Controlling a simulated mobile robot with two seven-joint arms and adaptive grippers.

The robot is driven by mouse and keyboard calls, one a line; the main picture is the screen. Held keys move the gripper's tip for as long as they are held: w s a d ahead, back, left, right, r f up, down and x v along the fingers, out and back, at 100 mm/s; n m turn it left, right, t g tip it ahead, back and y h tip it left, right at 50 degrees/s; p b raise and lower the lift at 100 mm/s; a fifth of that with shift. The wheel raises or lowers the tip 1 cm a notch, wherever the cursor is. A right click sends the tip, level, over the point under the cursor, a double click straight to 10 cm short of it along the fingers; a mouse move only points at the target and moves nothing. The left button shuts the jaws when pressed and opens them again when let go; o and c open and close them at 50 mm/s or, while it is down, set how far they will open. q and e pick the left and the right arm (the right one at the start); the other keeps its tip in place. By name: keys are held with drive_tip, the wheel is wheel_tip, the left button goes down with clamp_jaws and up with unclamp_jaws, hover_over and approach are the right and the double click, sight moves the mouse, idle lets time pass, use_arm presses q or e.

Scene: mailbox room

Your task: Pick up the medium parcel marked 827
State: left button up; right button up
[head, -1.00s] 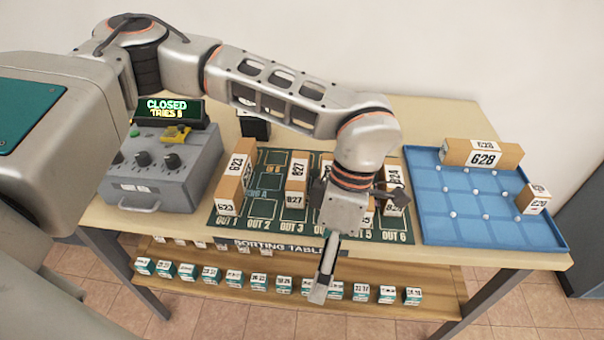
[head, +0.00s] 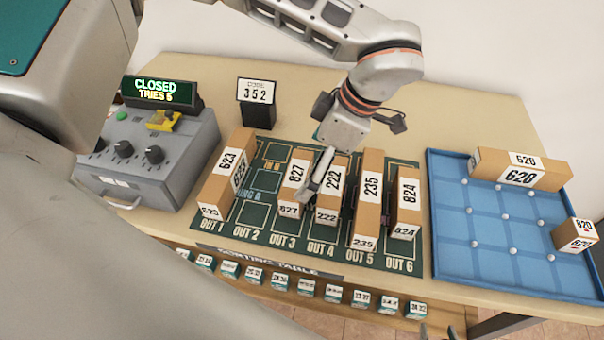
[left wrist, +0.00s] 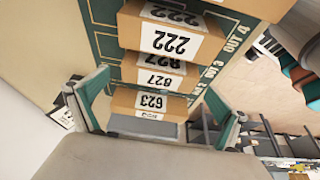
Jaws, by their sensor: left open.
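The medium parcel marked 827 (head: 295,180) is a brown box with white labels, standing on the green sorting mat (head: 262,222) near OUT 3. It also shows in the left wrist view (left wrist: 152,72), between the 222 and 623 parcels. My left gripper (head: 318,182) is over the mat by the 827 and 222 parcels, its finger overlapping the gap between them in the head view. In the left wrist view its two fingers (left wrist: 158,118) are spread and hold nothing. I cannot tell whether a finger touches a parcel. My right gripper is not in view.
Close to 827 stand parcels 222 (head: 331,185) on its right and 623 (head: 230,175) further left. Parcels 235 (head: 368,200) and 824 (head: 407,200) stand further right. A blue tray (head: 480,260) holds parcels 628 and 820. A grey control box (head: 150,165) stands left.

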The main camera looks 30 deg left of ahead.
sight(302, 174)
use_arm(q)
drive_tip(key=shift+s+a+f, duration=0.15)
drive_tip(key=shift+a+f, duration=0.05)
drive_tip(key=shift+f, duration=0.2)
drive_tip(key=shift+s+a+f, duration=0.15)
drive_tip(key=shift+f, duration=0.2)
drive_tip(key=x, duration=0.5)
drive_tip(key=shift+w+a, duration=0.1)
drive_tip(key=c, duration=1)
